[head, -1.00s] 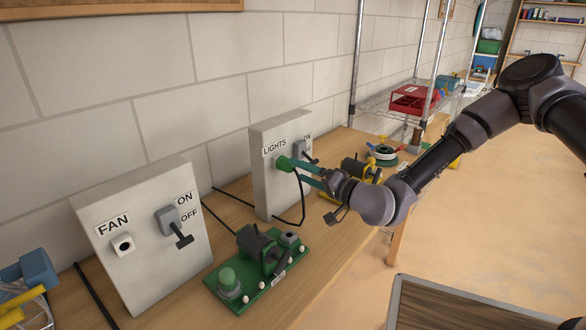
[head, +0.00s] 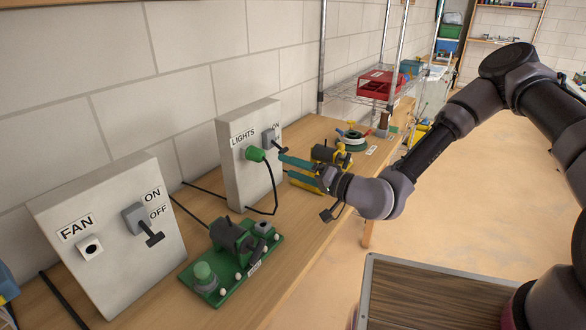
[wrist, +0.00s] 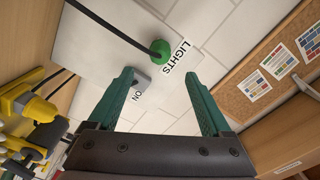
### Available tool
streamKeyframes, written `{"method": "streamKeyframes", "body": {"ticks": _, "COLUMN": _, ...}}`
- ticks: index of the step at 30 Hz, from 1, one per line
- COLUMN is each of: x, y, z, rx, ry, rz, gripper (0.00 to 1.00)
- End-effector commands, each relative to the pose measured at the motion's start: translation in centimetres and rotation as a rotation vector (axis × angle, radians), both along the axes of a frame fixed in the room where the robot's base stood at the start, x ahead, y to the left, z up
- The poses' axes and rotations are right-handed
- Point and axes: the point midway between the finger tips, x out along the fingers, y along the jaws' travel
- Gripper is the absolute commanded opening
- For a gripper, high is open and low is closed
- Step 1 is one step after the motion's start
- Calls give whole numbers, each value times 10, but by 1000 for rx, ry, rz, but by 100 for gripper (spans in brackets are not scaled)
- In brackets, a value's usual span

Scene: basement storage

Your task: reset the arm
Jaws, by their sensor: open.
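My gripper (head: 284,166) has two teal fingers spread apart with nothing between them. It is in front of the LIGHTS box (head: 232,179), a little to the right of the green plug (head: 255,154) and not touching it. The plug sits against the face of the box under the LIGHTS label, with a black cord hanging from it. In the wrist view the open gripper (wrist: 160,78) faces the box, and the green plug (wrist: 161,50) is beyond the fingertips. My arm reaches in from the right, bent.
The LIGHTS switch (head: 268,138) is close to the fingers. The FAN box (head: 110,255) and a green board with a motor (head: 238,245) stand on the wooden bench (head: 312,225). A yellow-based device (head: 328,157) sits behind the gripper. Open floor (head: 470,190) lies right of the bench.

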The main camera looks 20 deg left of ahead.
Motion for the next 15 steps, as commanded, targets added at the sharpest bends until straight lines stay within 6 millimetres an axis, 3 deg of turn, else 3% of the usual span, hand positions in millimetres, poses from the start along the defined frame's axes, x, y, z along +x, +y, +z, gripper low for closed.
{"method": "streamKeyframes", "body": {"ticks": 10, "x": 6, "y": -5, "z": -2, "rx": -55, "ry": -22, "rz": 11, "gripper": 83}}
{"method": "streamKeyframes", "body": {"ticks": 15, "x": 32, "y": -30, "z": -11, "rx": -267, "ry": -87, "rz": 35, "gripper": 83}}
